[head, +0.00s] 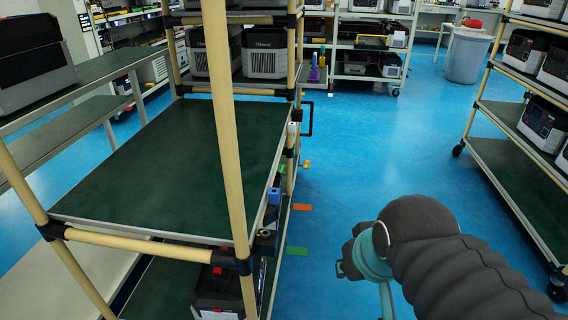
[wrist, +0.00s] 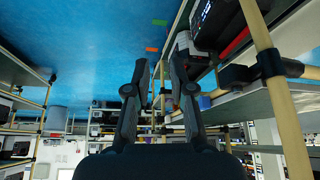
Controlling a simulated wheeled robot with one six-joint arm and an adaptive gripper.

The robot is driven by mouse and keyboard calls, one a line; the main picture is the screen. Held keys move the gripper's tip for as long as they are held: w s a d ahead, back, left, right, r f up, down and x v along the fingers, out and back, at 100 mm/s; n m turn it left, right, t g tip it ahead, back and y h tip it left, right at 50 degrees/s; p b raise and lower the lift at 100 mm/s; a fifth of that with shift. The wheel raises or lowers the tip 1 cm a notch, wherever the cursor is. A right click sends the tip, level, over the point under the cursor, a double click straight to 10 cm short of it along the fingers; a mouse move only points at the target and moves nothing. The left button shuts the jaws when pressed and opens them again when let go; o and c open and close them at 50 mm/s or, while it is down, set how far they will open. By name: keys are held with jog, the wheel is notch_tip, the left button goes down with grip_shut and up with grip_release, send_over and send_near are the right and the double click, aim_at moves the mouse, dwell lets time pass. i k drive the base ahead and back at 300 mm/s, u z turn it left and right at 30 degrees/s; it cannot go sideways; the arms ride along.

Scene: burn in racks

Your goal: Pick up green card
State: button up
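A small green card (head: 297,250) sticks out low at the right side of the near rack, over the blue floor. It also shows in the wrist view (wrist: 159,22), near the top edge. An orange card (head: 302,207) is a little farther along the same side; it appears just below the green one in the wrist view (wrist: 152,50). My gripper (wrist: 159,88) is open with nothing between its fingers, apart from the green card. In the head view my arm is at the lower right and my fingers cannot be made out.
The near rack (head: 165,175) has a bare dark-green shelf, tan posts and black joints beside the cards. A yellow card (head: 306,164) is farther along. Another rack (head: 512,180) with several machines stands at right. Blue floor (head: 390,150) lies clear between the racks. A grey bin (head: 467,58) stands behind.

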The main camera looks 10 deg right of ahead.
aim_at(282, 168)
jog(key=z, duration=0.05)
jog(key=k, duration=0.55)
jog(key=z, duration=0.75)
jog(key=i, duration=2.55)
jog(key=u, duration=1.35)
jog(key=i, duration=0.4)
jog(key=u, duration=0.15)
